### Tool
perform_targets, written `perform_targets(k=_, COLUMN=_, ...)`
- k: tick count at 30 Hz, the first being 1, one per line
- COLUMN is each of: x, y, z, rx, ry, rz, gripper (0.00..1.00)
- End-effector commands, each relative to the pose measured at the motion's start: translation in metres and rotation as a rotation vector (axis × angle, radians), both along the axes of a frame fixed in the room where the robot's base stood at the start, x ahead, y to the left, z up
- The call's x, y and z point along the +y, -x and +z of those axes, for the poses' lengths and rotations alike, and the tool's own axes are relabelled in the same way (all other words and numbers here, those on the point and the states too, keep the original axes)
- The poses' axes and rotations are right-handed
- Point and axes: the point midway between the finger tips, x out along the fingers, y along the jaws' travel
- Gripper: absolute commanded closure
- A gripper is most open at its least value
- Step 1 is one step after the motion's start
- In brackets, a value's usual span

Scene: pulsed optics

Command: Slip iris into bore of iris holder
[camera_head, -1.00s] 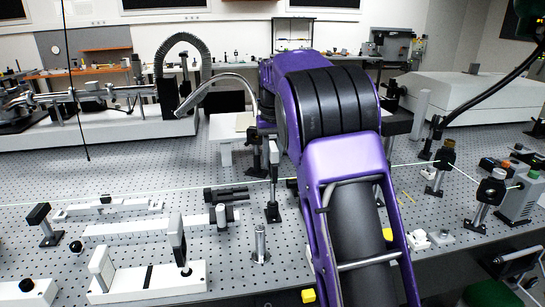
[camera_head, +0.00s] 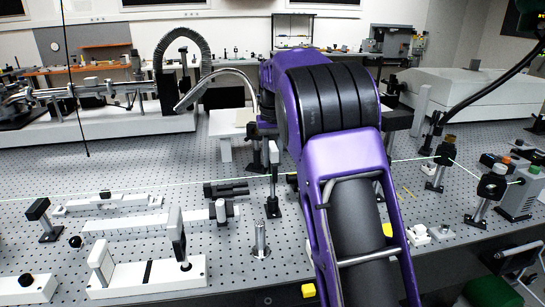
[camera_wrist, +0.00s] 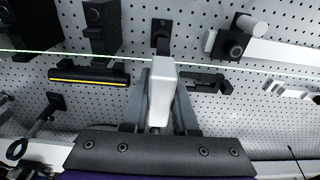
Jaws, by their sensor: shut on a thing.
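My gripper (camera_wrist: 160,112) is shut on a pale, whitish upright block (camera_wrist: 163,88), which I take to be the iris; no opening shows in it. In the head view a pale upright piece (camera_head: 273,153) shows beside my purple arm, above a dark post on a black base (camera_head: 272,207). A black base (camera_wrist: 161,35) with a small round feature lies just beyond the block in the wrist view. I cannot tell whether this is the iris holder, or whether block and base touch. The bore is not clearly visible. My arm hides part of the bench.
A silver post (camera_head: 260,240) stands nearer on the perforated bench. A yellow-striped black cylinder (camera_wrist: 90,76) lies left of my gripper. A green beam crosses the bench. Several mounts stand right of my arm.

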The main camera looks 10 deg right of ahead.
Motion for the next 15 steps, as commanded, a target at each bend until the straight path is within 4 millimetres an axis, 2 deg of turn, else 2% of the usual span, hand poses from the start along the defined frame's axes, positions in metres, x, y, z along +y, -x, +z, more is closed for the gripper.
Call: perform_targets(k=15, x=0.0, y=0.0, z=-0.015, rx=-0.002, ry=0.0, rz=0.0, gripper=1.0)
